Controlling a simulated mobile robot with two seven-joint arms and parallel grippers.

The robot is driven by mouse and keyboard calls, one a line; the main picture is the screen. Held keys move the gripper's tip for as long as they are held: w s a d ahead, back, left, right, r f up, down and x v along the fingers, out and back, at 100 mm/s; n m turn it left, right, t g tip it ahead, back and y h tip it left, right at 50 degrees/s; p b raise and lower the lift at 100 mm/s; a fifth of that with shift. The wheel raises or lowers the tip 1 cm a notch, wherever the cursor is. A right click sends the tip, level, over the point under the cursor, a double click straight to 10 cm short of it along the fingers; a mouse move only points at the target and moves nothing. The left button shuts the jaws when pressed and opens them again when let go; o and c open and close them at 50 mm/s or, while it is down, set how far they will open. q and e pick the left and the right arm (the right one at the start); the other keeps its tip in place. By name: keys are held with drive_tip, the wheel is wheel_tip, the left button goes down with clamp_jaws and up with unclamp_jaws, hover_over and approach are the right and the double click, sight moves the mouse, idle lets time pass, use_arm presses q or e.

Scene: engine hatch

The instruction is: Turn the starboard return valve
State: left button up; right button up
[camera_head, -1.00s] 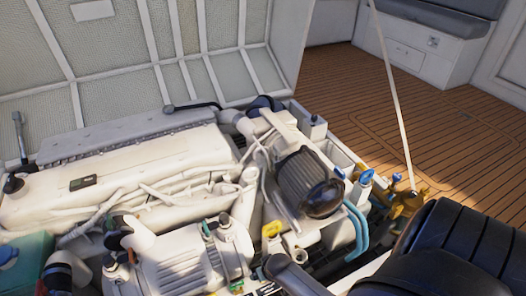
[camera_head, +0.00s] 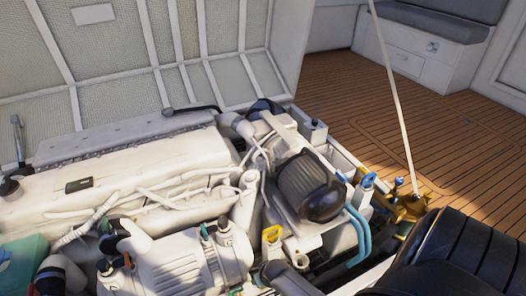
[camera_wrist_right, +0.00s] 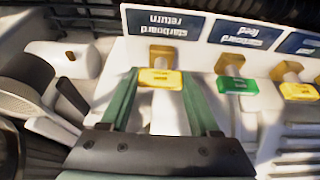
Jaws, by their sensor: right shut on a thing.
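The starboard return valve has a yellow handle (camera_wrist_right: 160,79) on a brass stem, below an upside-down blue "starboard return" label (camera_wrist_right: 163,24) in the right wrist view. My right gripper (camera_wrist_right: 161,74) has its two green fingers on either side of this handle, shut on it. The handle lies crosswise between the fingertips. I cannot make out the valve or the right gripper's fingers in the head view. My left gripper is not in view.
A green-tagged valve (camera_wrist_right: 237,85) under the "starboard feed" label and another yellow-tagged valve (camera_wrist_right: 298,91) stand close to the right. A white fitting (camera_wrist_right: 62,60) is at the left. The head view shows the white engine (camera_head: 110,180) and open wooden deck (camera_head: 410,130).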

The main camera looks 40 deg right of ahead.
drive_tip(key=c, duration=0.7)
drive_tip(key=shift+c, duration=0.2)
